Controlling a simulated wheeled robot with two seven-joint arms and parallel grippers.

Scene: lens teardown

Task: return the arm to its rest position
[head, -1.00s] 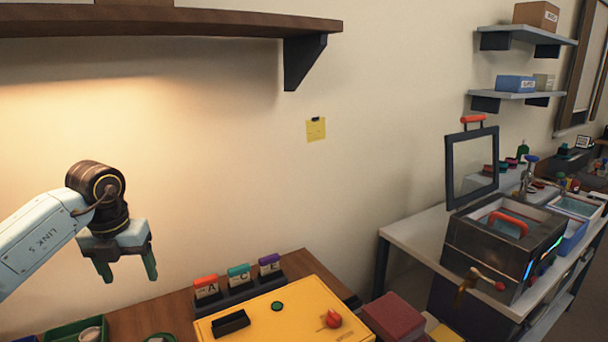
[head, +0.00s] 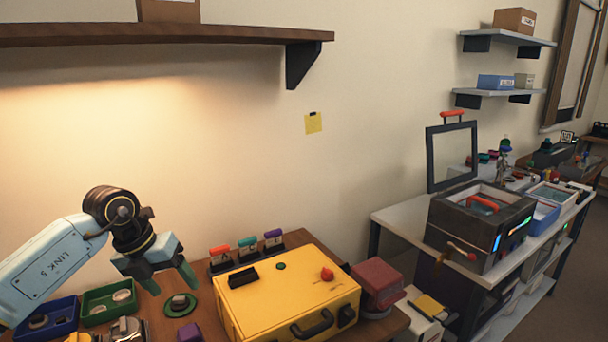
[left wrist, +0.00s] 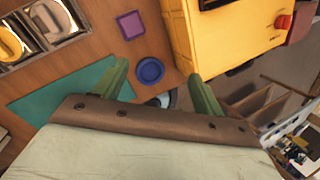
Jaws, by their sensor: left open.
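My left gripper (head: 172,279) is open and empty in the head view, raised above the left part of the wooden table, left of the yellow case. In the left wrist view its two green fingers (left wrist: 160,88) are spread wide with nothing between them. Below them lie the table, a blue round disc (left wrist: 150,71) and a purple square block (left wrist: 130,25). My right gripper is in neither view.
The yellow case (head: 290,305) stands on the table, with lettered cards (head: 247,247) behind it. A green tray (head: 95,312) and a blue tray (head: 62,308) lie at the left. A dark wooden shelf (head: 160,33) overhangs the wall. A white bench (head: 395,218) stands at right.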

